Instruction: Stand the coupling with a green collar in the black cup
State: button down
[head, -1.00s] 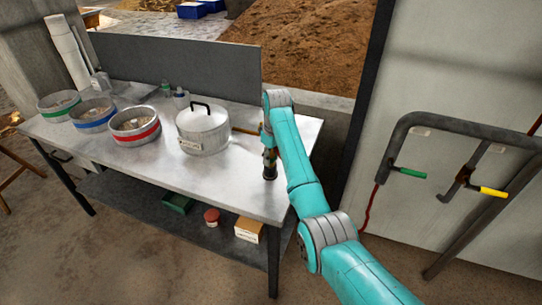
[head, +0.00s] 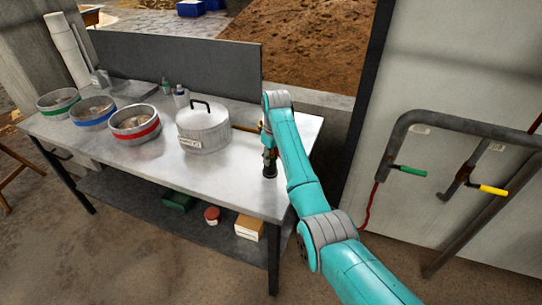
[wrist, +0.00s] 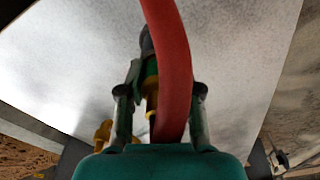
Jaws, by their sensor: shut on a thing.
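My gripper (head: 268,140) is above the right end of the bench and points down. In the wrist view my gripper (wrist: 158,95) is shut on the coupling (wrist: 152,92), which has a brass body and a green collar (wrist: 150,68). A red hose crosses in front and hides part of the coupling. The black cup (head: 270,171) is on the bench directly below my gripper. A dark shape beyond the collar shows in the wrist view; I cannot tell if it is the cup. Whether the coupling's end is inside the cup cannot be made out.
A lidded pot (head: 203,132) stands left of my gripper. Red (head: 135,128), blue (head: 93,117) and green (head: 58,105) banded bowls stand farther left. The grey bench (head: 215,180) is clear in front. Pipes with green (head: 412,171) and yellow (head: 494,192) handles stand at right.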

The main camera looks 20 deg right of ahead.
jog(key=shift+f, duration=0.2)
jog(key=c, duration=0.7)
grip_release()
jog(key=shift+s, duration=0.1)
jog(key=shift+f, duration=0.1)
jog(key=r, duration=0.8)
jog(key=s+r, duration=0.1)
jog(key=r, duration=0.3)
jog(key=shift+s+d+r, duration=0.1)
jog(key=shift+d, duration=0.1)
